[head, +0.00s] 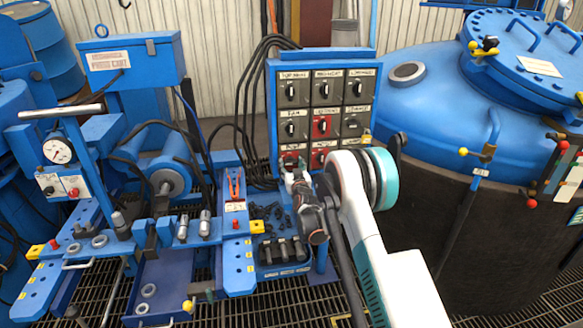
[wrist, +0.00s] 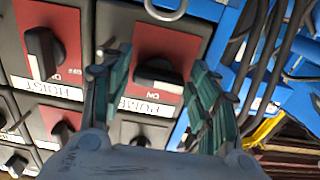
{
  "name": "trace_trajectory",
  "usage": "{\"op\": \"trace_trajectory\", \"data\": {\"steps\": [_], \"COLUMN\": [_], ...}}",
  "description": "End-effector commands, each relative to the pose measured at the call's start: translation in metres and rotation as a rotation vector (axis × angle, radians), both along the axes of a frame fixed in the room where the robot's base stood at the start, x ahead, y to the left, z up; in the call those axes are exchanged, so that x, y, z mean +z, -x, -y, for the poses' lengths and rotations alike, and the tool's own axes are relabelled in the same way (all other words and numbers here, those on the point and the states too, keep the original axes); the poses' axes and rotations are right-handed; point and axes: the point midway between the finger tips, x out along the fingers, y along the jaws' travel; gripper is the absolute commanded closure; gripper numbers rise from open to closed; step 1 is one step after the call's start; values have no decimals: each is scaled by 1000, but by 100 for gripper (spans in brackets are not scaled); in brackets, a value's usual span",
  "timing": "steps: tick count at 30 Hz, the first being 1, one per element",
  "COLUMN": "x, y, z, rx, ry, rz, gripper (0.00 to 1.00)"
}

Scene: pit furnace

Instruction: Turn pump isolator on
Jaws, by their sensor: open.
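The pump isolator (wrist: 158,76) is a black knob on a red plate, with its PUMP label upside down in the wrist view. Its handle lies roughly crosswise there. My gripper (wrist: 157,70) is open, with teal fingers on either side of the knob; whether they touch it I cannot tell. In the head view my gripper (head: 297,176) is at the lower left of the isolator panel (head: 322,55), and my arm hides part of the bottom row.
The HOIST isolator (wrist: 42,52), also red, sits beside the pump one, with its handle more upright. Black cables (wrist: 265,60) hang close beside the panel edge. A blue furnace vessel (head: 440,90) stands right of the panel, and a blue workbench (head: 238,250) stands left.

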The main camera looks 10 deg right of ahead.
Motion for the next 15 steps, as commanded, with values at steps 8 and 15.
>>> {"op": "trace_trajectory", "data": {"steps": [8,15], "x": [0,0], "y": [0,0], "z": [0,0], "rx": [0,0], "ry": [0,-24], "rz": [0,0], "gripper": [78,78]}}
